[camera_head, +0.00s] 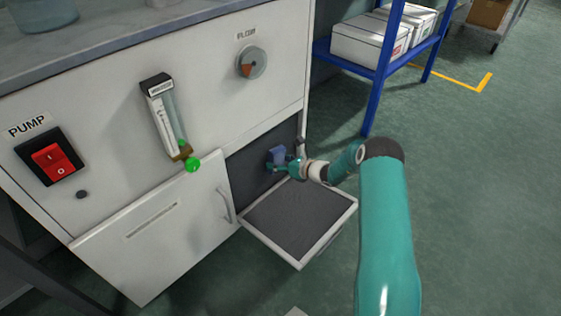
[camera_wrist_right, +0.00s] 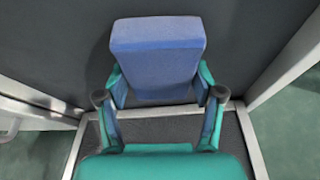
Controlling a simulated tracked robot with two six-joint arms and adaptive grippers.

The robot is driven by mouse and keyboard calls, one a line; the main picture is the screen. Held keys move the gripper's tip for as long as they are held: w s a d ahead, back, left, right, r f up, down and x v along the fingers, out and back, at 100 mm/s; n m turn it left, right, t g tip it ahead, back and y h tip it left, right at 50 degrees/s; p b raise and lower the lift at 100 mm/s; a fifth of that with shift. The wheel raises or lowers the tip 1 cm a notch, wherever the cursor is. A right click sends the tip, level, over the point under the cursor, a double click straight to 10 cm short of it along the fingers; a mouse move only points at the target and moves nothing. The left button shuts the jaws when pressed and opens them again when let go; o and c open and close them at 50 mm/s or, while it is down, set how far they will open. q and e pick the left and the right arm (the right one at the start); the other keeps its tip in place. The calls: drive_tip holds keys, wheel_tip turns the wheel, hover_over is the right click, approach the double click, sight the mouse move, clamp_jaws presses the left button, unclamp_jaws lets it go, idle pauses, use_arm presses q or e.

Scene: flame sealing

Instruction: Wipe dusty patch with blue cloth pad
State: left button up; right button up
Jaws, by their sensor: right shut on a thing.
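A blue cloth pad (camera_wrist_right: 156,58) is held between the fingers of my right gripper (camera_wrist_right: 160,105) in the right wrist view. In the head view the same pad (camera_head: 278,155) shows small in front of the dark recess of the cabinet, with my right gripper (camera_head: 283,166) shut around it. The pad faces a dark grey panel (camera_wrist_right: 255,30); I cannot tell whether it touches it. I cannot make out a distinct dusty patch on the dark surfaces. My left gripper is not in view.
An open door (camera_head: 300,215) with a dark inner face juts out below the recess. A closed white door (camera_head: 160,235) with a handle is to its left. Above are a flow tube (camera_head: 165,115), a red pump switch (camera_head: 50,160) and a dial (camera_head: 251,62). A blue shelf (camera_head: 376,85) stands behind.

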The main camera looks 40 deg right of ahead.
drive_tip(key=shift+s+a, duration=0.15)
drive_tip(key=shift+a, duration=1.2)
drive_tip(key=a+p, duration=0.1)
drive_tip(key=a, duration=0.9)
drive_tip(key=shift+s+p, duration=0.3)
drive_tip(key=shift+s, duration=0.15)
drive_tip(key=s+p, duration=0.2)
drive_tip(key=s, duration=0.4)
drive_tip(key=shift+d, duration=0.3)
drive_tip(key=s+p, duration=0.1)
drive_tip(key=s, duration=0.2)
drive_tip(key=shift+d, duration=0.1)
